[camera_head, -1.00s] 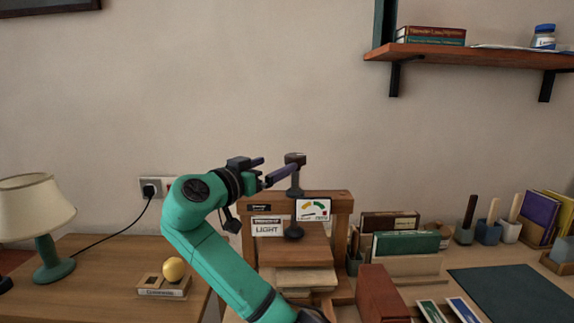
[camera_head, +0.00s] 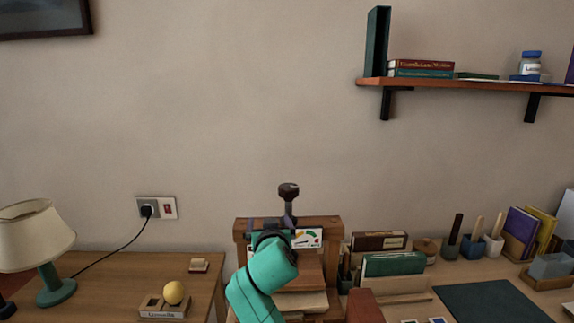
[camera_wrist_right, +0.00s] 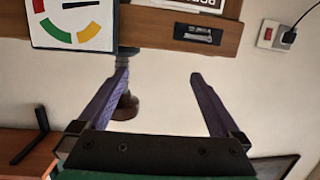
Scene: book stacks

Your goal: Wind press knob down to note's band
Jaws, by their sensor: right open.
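The wooden book press (camera_head: 325,222) stands on the desk, with its dark knob (camera_head: 288,190) on a spindle above the top beam. The gauge (camera_head: 308,238), with coloured bands, is on the beam, partly behind my right arm. My right gripper (camera_head: 270,226) is in front of the beam, below the knob. In the inverted wrist view, my right gripper (camera_wrist_right: 158,75) is open, purple fingers apart. The knob (camera_wrist_right: 124,107) is partly behind the left finger; contact is unclear. The gauge (camera_wrist_right: 75,25) and the cut-off note (camera_wrist_right: 205,4) are at the top. My left gripper is out of view.
A green book (camera_head: 392,264) and pen holders (camera_head: 472,246) stand right of the press. A wall shelf (camera_head: 450,84) is upper right. The wall area above the knob is clear.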

